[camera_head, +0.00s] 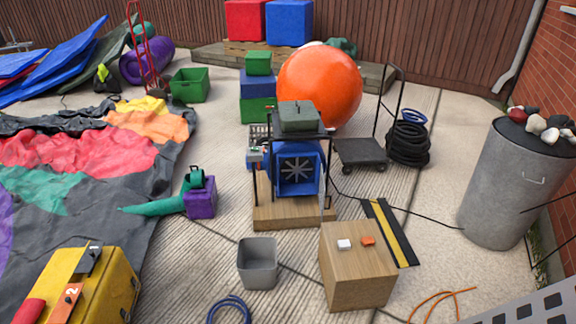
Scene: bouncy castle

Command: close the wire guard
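A blue blower (297,170) with a dark bladed fan face stands in a black frame on a wooden base (290,215). The fan face shows uncovered, with no mesh across it that I can make out. A thin pale upright strip (322,185) at the right side of the blower looks like the wire guard seen nearly edge-on, swung out; it is too thin to be sure. Neither of my grippers is in view.
A wooden box (357,265) with a white and an orange button stands front right of the blower. A grey bin (258,263) stands in front. A black cable (400,213) runs right to a metal drum (515,185). A striped black-and-yellow strip (390,232) lies between.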

